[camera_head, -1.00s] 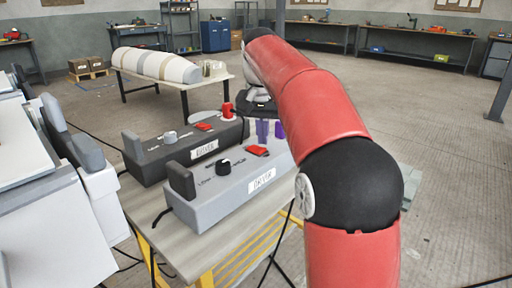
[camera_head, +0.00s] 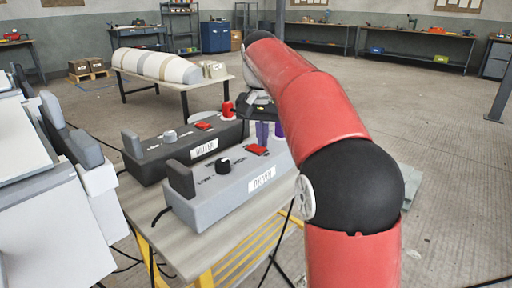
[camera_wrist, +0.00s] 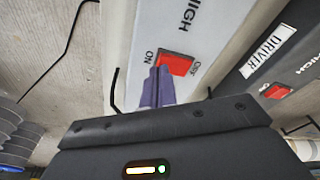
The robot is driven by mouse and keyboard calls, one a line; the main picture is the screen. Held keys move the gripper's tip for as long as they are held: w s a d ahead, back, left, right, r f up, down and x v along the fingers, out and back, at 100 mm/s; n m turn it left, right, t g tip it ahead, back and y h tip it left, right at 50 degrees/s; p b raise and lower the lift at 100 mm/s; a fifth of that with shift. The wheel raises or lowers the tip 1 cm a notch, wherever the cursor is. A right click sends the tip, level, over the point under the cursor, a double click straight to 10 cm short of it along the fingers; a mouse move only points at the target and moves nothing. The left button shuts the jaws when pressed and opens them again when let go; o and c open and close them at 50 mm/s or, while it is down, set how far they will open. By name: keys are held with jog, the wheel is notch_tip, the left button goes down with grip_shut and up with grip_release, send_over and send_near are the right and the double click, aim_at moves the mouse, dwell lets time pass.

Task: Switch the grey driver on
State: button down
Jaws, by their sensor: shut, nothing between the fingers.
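The light grey driver (camera_head: 225,190) lies on the table, with a black knob, a white label and a red rocker switch (camera_head: 256,150). In the wrist view its red switch (camera_wrist: 177,63) sits between the printed words ON and OFF. My gripper (camera_wrist: 157,72) is shut and empty. Its purple fingertips overlap the ON end of the switch in that view; I cannot tell whether they touch it. In the head view my gripper (camera_head: 270,132) hangs just beyond the switch. The rocker's tilt is too small to read.
A dark driver (camera_head: 165,153) with its own red switch stands parallel behind the grey one on the same table (camera_head: 150,205). A red object (camera_head: 228,109) stands near the table's far end. Black cables hang at the table edges. A second table with a long mould (camera_head: 155,66) is farther back.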

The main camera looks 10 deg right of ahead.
aim_at(262, 149)
jog(key=shift+f, duration=0.45)
jog(key=shift+r, duration=0.1)
notch_tip(262, 149, up, 5)
jog(key=p, duration=0.5)
jog(key=shift+r, duration=0.95)
